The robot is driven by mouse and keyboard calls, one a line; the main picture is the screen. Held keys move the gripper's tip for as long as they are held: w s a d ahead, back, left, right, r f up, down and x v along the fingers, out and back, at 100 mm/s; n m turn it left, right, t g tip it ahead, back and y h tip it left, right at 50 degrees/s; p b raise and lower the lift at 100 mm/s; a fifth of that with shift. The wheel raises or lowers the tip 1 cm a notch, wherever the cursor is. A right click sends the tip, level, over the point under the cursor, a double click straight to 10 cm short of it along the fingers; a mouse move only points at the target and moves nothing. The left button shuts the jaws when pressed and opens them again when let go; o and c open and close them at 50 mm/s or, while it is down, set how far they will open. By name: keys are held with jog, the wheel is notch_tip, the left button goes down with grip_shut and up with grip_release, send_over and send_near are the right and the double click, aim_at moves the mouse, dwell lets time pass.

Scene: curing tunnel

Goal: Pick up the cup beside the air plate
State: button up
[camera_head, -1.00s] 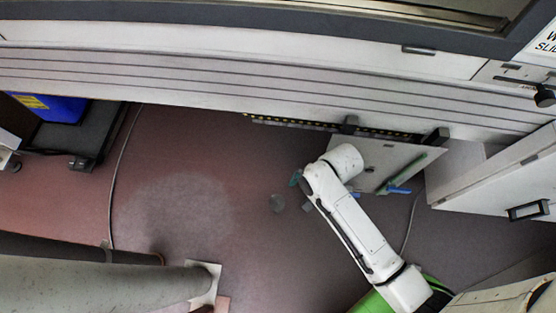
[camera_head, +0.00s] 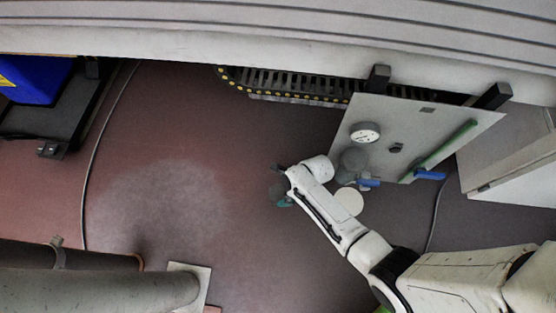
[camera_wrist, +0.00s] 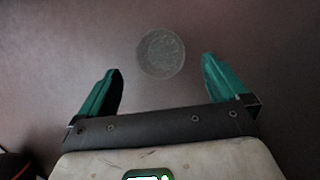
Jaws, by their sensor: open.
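The cup (camera_wrist: 161,54) shows in the wrist view as a round, dull grey shape on the dark floor, seen from above. It lies between and slightly beyond the fingertips of my gripper (camera_wrist: 159,65). The teal fingers are spread, with nothing held. In the head view the cup (camera_head: 276,191) is a small dark shape, partly hidden by my gripper (camera_head: 281,188). The air plate (camera_head: 425,113) is a light grey panel to the right, with a white dial gauge (camera_head: 365,132), blue handles and a green tube. I cannot tell the height gap between fingers and cup.
A grey rounded part (camera_head: 353,160) and a pale disc (camera_head: 349,201) are close to my wrist. A slotted black rail (camera_head: 290,84) runs behind. The floor left of the cup is open.

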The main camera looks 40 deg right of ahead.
jog(key=b+x, duration=0.2)
jog(key=x, duration=0.2)
jog(key=b+x, duration=0.3)
jog(key=x, duration=0.1)
jog(key=shift+s+d+f+b, duration=0.1)
jog(key=shift+s+d+b, duration=0.15)
jog(key=shift+b, duration=0.1)
jog(key=shift+c, duration=0.5)
jog(key=c, duration=0.9)
